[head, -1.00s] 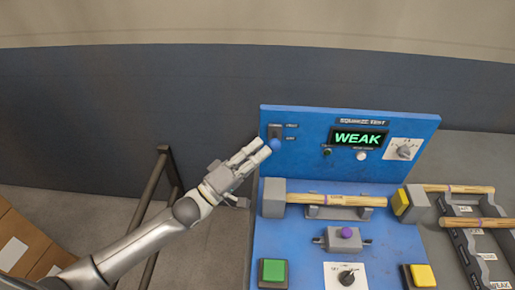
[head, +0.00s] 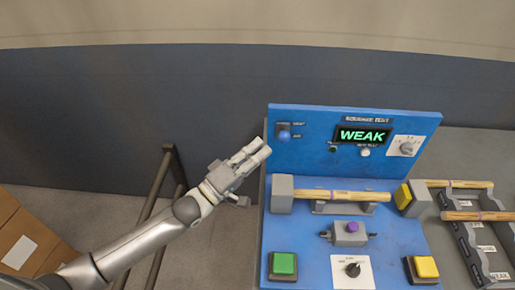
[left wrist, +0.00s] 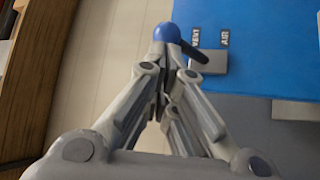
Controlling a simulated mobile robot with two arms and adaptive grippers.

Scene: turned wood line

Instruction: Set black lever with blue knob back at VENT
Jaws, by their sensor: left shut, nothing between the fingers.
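The black lever with its blue knob (head: 284,135) is at the upper left of the upright blue panel (head: 320,160). Two small labels stand beside it. In the left wrist view the blue knob (left wrist: 167,32) shows just beyond my fingertips, and the black lever leans left from its grey base (left wrist: 208,61), toward the side of the label that looks like VENT. My left gripper (head: 264,148) is shut and empty, just left of and below the knob, apart from it in the head view. The wrist view shows the closed fingers (left wrist: 165,62). My right gripper is not in view.
The display (head: 363,135) reads WEAK. Below the panel are a wooden rod (head: 335,195) in a fixture, a green button (head: 284,264), a yellow button (head: 426,267) and a black dial (head: 352,269). A dark rail (head: 163,200) stands behind my left arm.

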